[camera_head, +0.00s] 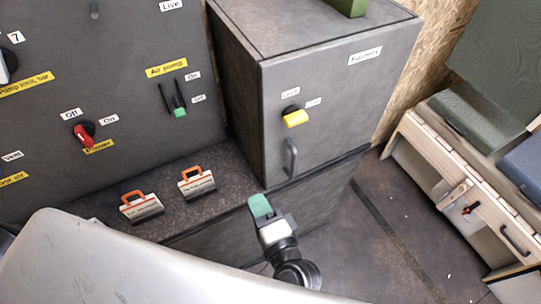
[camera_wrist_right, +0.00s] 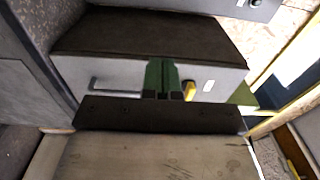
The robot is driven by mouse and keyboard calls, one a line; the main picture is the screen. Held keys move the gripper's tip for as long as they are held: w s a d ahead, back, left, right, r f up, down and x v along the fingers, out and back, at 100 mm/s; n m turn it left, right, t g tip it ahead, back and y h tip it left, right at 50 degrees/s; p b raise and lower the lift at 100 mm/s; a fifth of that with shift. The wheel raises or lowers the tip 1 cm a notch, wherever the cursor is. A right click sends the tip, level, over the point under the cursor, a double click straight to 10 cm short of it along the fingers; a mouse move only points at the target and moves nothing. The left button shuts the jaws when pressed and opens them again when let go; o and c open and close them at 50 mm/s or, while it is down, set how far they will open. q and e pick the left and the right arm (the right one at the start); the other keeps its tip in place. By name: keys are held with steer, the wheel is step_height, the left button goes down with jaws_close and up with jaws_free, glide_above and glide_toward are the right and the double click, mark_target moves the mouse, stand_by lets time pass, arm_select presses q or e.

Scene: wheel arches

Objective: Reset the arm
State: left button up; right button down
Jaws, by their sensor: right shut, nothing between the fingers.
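My right gripper (camera_head: 260,206) has green fingertips and is shut with nothing in it. It is held in the air in front of the grey cabinet (camera_head: 328,99), below and left of the cabinet's handle (camera_head: 291,158). In the right wrist view my green fingers (camera_wrist_right: 161,78) show against the cabinet front, between its handle (camera_wrist_right: 113,84) and its yellow knob (camera_wrist_right: 190,91). The yellow knob also shows in the head view (camera_head: 295,117). My left gripper is in neither view.
A grey panel (camera_head: 125,100) with a red switch (camera_head: 82,134) and a green-tipped switch (camera_head: 179,111) stands at the left. Two orange-handled objects (camera_head: 141,206) (camera_head: 197,182) rest on the ledge. A wooden bench (camera_head: 450,165) with cushions stands at the right. Floor (camera_head: 385,235) between is clear.

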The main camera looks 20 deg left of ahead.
steer(key=s+d+f+n+g+h, duration=0.15)
steer(key=d+f, duration=0.25)
steer(key=f, duration=0.6)
steer(key=s+d+f+n+g+h, duration=0.1)
steer(key=d+f+n+g+h, duration=0.15)
steer(key=f, duration=0.75)
steer(key=s+d+f+n+g+h, duration=0.2)
steer(key=d+f, duration=0.3)
steer(key=f, duration=0.5)
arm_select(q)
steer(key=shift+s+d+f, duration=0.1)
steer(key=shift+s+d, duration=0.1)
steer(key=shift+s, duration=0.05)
arm_select(e)
steer(key=s+d+f+n+g+h, duration=0.5)
steer(key=s+d+f+n+g, duration=0.1)
steer(key=s+d+f, duration=1.1)
steer(key=s+d, duration=0.3)
steer(key=d, duration=0.2)
steer(key=shift+s+f+g+h, duration=0.3)
steer(key=shift+f+h, duration=0.1)
steer(key=c, duration=1.8)
jaws_free()
